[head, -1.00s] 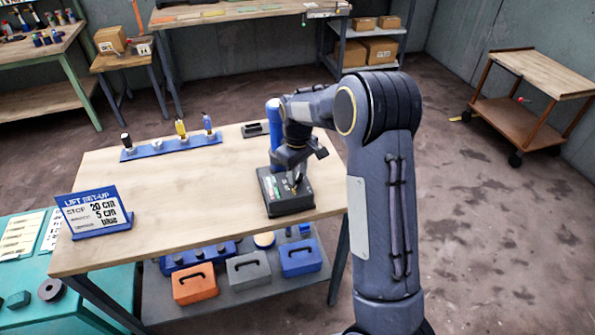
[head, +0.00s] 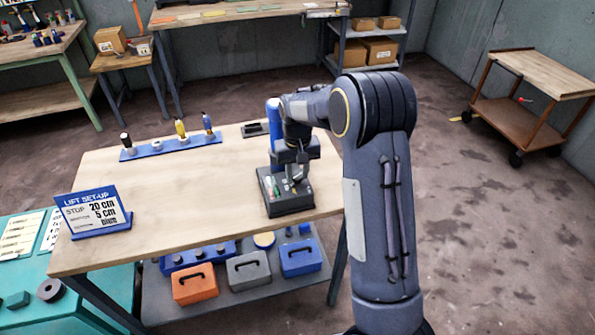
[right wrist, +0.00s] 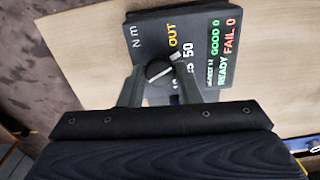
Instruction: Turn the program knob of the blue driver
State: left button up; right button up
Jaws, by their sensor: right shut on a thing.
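A dark control box (head: 290,203) stands near the right end of the wooden table, beside a blue upright body (head: 274,122) partly hidden by my arm. In the right wrist view the box (right wrist: 150,20) shows a lit face with "OUT", "50", "GOOD 0" and "FAIL 0". Its round dark knob (right wrist: 157,71) has a pale pointer bar. My right gripper (right wrist: 159,78) points down at the box, its fingers shut on the knob from both sides. In the head view the right gripper (head: 293,172) is over the box and covers part of it. My left gripper is out of view.
A blue rack (head: 170,147) with three upright tools stands at the table's back. A "LIFT SET-UP" sign (head: 93,212) stands at the left. A small dark tray (head: 254,129) lies behind the box. The table's middle (head: 190,190) is bare.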

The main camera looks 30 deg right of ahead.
aim_at(298, 175)
jog(key=shift+w+m, duration=0.1)
jog(key=shift+m, duration=0.6)
jog(key=o, duration=1)
jog(key=shift+c, duration=0.2)
notch_tip(298, 175, up, 8)
jog(key=shift+f+b, duration=0.15)
jog(key=shift+b, duration=0.3)
